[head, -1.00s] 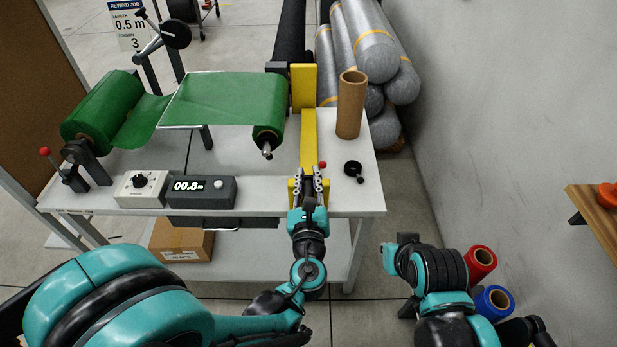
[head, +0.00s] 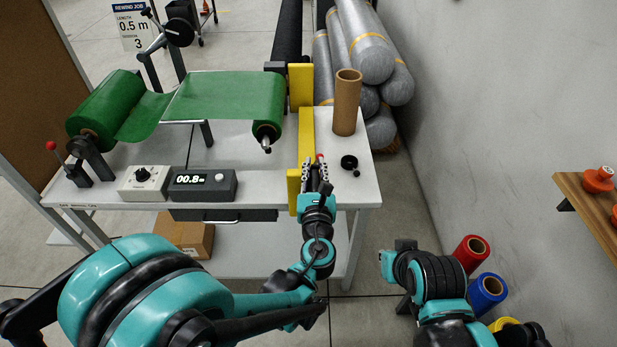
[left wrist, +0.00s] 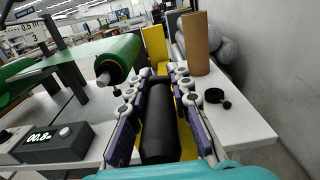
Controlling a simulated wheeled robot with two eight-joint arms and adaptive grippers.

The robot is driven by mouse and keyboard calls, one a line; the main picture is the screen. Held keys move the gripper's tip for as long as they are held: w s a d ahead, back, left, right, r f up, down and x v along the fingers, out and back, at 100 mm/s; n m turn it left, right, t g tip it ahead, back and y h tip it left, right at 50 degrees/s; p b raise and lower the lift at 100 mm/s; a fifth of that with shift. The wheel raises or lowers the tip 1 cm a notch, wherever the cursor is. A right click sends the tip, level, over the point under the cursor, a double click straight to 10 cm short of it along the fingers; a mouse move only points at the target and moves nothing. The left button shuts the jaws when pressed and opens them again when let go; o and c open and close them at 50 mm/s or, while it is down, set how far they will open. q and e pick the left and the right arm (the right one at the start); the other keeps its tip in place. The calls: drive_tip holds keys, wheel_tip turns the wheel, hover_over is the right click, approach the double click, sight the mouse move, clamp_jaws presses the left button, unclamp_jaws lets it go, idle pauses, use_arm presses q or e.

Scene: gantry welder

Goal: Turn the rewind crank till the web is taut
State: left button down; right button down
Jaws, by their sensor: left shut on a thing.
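The green web (head: 220,95) runs from the left roll (head: 103,112) to the rewind roll (head: 262,128). It sags into a dip beside the left roll. The rewind roll's bare shaft end (head: 267,148) faces me. A small black crank-like disc with a knob (head: 349,162) lies on the table's right side; it also shows in the left wrist view (left wrist: 214,96). My left gripper (head: 318,168) is over the table's front right edge, shut on a black cylindrical handle (left wrist: 158,125). What the handle joins is hidden.
A yellow bar and upright (head: 301,87) stand right of the rewind roll. A cardboard tube (head: 346,100) stands behind the black disc. A display box (head: 203,186) reads 00.8 m, beside a dial box (head: 143,182). A wall bounds the right side.

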use_arm(q)
drive_tip(key=d+f+m+b, duration=0.1)
drive_tip(key=d+f+m, duration=0.1)
drive_tip(key=d+m, duration=0.2)
drive_tip(key=shift+d+f+m, duration=0.4)
drive_tip(key=shift+d, duration=0.45)
drive_tip(key=shift+f, duration=0.1)
drive_tip(key=c, duration=1.3)
unclamp_jaws()
drive_tip(key=shift+c, duration=0.2)
